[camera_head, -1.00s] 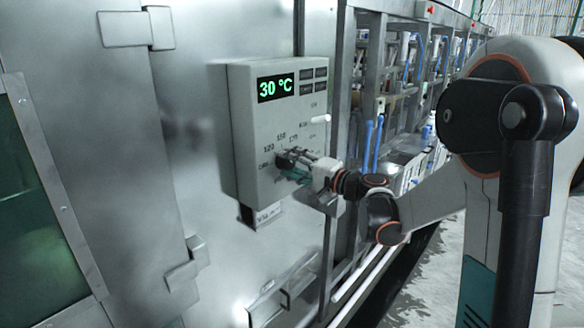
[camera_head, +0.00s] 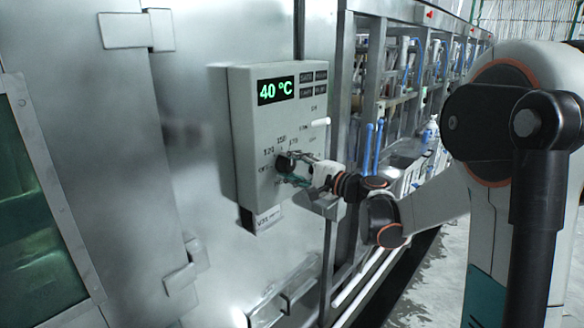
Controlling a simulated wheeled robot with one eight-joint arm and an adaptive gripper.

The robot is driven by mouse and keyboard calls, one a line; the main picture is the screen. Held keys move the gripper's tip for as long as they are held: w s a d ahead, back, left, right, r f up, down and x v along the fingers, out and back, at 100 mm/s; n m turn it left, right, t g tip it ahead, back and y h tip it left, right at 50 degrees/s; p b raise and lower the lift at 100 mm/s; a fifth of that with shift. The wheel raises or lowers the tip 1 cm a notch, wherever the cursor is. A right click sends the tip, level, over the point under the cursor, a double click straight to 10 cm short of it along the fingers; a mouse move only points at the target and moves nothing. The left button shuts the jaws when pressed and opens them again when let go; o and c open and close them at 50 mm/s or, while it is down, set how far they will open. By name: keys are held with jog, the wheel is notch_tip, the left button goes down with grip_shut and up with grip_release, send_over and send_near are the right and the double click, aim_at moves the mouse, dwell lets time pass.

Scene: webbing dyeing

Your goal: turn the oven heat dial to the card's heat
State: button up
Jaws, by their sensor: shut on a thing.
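The oven control box (camera_head: 246,150) is a pale grey panel on the steel oven wall. Its green display (camera_head: 276,90) reads 40 °C. The dark heat dial (camera_head: 283,163) sits low on the panel, with printed marks around it such as 120 and 150. My gripper (camera_head: 290,166) is shut on the dial and partly covers it and some of its marks. A card (camera_head: 268,217) hangs below the box; it begins with V and a number, but the rest is too small to read.
A white lever (camera_head: 320,122) sticks out from the right of the panel, above my gripper. A steel frame (camera_head: 368,90) with blue-handled parts stands to the right. The oven door with a green window (camera_head: 35,200) is at the left.

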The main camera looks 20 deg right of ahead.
jog(key=o, duration=1)
jog(key=shift+o, duration=0.2)
jog(key=shift+d, duration=0.1)
jog(key=v, duration=1.2)
